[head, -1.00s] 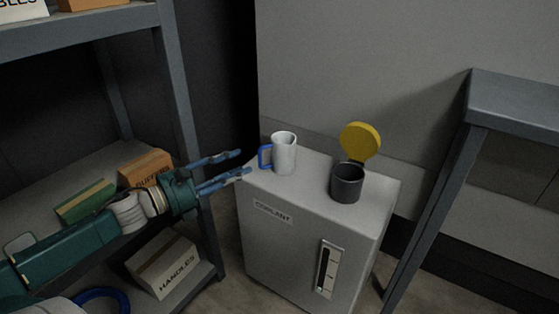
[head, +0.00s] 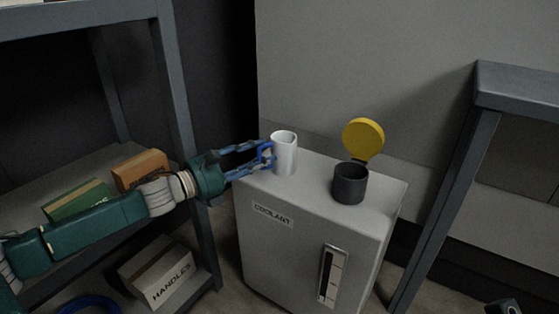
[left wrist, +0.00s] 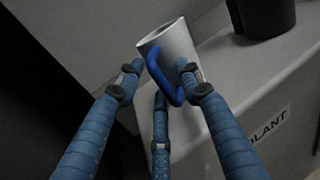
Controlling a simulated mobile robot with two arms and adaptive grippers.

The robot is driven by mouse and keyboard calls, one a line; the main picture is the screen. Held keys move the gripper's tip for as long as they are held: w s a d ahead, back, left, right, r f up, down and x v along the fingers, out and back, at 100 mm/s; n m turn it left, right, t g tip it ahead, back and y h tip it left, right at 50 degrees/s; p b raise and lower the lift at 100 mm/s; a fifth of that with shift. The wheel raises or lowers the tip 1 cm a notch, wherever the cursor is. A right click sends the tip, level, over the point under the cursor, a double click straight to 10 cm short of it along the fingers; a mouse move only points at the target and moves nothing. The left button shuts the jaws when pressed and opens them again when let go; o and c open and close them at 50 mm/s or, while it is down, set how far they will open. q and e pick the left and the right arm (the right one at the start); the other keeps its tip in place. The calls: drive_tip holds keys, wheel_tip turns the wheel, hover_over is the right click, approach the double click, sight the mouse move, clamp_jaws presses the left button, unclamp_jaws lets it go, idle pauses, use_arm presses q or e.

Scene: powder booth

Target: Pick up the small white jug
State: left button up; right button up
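The small white jug (head: 286,155) stands upright on top of the coolant cabinet, near its left edge. Its blue handle (left wrist: 164,78) points left, toward my left gripper (head: 266,157). In the left wrist view, the gripper's blue fingers (left wrist: 160,82) are spread, with the handle between their tips and the jug's white body (left wrist: 172,42) just beyond. I see a gap between the fingers and no firm grip on the handle. Exact fingertip contact is hard to tell. My right gripper does not show.
A dark cup (head: 350,186) with a raised yellow lid (head: 363,139) stands right of the jug on the grey cabinet (head: 300,243). A shelf rack (head: 183,120) with boxes is left, close to my arm. A grey table frame (head: 450,190) is right. A wall stands behind.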

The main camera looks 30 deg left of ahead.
use_arm(q)
clamp_jaws()
drive_tip(key=shift+r, duration=0.25)
